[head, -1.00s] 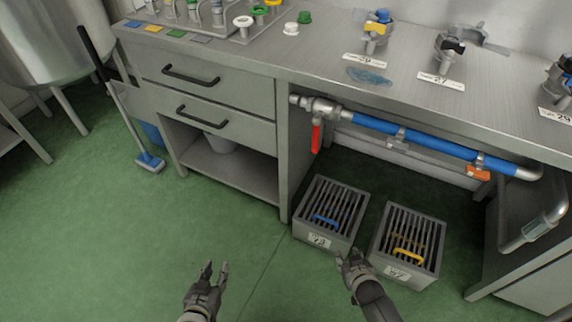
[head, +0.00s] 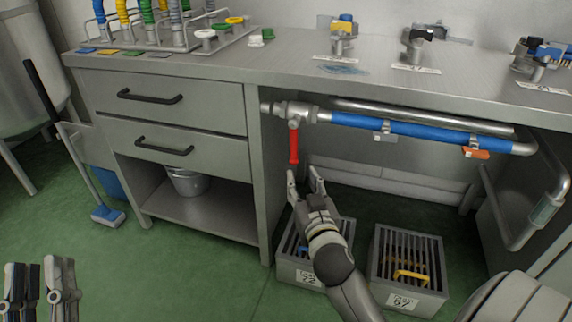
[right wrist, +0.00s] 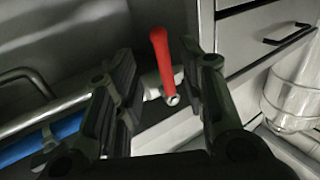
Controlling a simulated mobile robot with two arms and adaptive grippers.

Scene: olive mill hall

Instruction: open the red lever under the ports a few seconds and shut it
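The red lever (head: 294,146) hangs straight down from a metal valve (head: 292,112) at the left end of the blue pipe under the counter. It also shows in the right wrist view (right wrist: 161,58), between the two fingers and apart from them. My right gripper (head: 305,178) is open and empty, just below the lever's lower end; it also shows in the right wrist view (right wrist: 160,100). My left gripper (head: 42,272) is low at the left edge of the head view, over the floor, its fingers apart and empty.
Two slatted crates, one with a blue handle (head: 280,265) and one with a yellow handle (head: 437,293), stand on the floor below the pipe. A drawer cabinet (head: 258,185) is left of the lever. Ports with numbered labels line the counter (head: 290,60).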

